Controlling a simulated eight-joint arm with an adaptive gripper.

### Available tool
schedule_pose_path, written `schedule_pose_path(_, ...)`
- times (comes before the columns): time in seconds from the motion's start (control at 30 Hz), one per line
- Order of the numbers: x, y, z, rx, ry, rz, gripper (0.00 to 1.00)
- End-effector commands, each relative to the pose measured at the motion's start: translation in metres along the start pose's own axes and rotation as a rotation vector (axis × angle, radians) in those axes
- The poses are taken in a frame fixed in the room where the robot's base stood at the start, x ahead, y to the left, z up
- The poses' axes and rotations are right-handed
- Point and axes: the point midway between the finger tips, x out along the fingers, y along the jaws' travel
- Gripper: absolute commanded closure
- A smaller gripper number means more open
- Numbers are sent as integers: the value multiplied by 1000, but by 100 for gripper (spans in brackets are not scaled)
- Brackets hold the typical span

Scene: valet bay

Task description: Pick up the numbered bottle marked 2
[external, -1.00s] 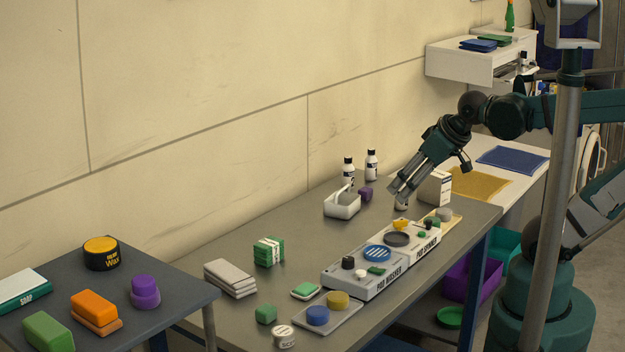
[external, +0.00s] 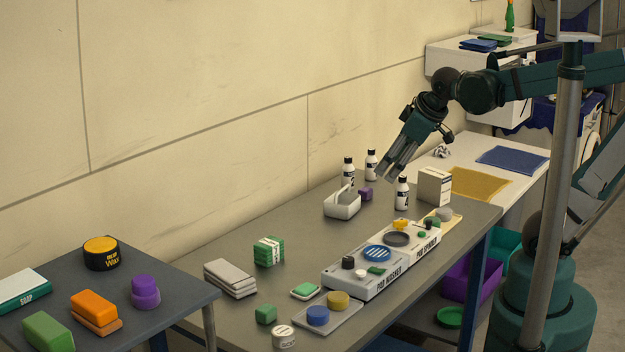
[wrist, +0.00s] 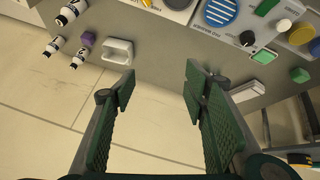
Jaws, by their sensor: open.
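Three white bottles with black caps and dark number marks stand on the grey bench. One is at the back left (external: 348,172), one at the back right (external: 371,166), and one in front (external: 402,195). I cannot read surely which is marked 2. All three show in the wrist view at left: the front one (wrist: 70,12), the back right one (wrist: 55,45) and the back left one (wrist: 79,57). My gripper (external: 386,174) is open and empty, with its tips pointing down near the bottles. In the wrist view its fingers (wrist: 158,92) are wide apart with nothing between them.
A white caddy (external: 342,205) and purple block (external: 366,194) sit left of the front bottle. A white box (external: 434,187) stands to its right. The pad washer (external: 368,272) lies along the front edge. The wall (external: 230,150) is close behind the bottles.

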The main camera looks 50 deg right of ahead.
Motion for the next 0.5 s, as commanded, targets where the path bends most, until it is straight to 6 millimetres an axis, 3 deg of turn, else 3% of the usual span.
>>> schedule_pose_path(0.5,33,69,-63,-336,-84,47,55)
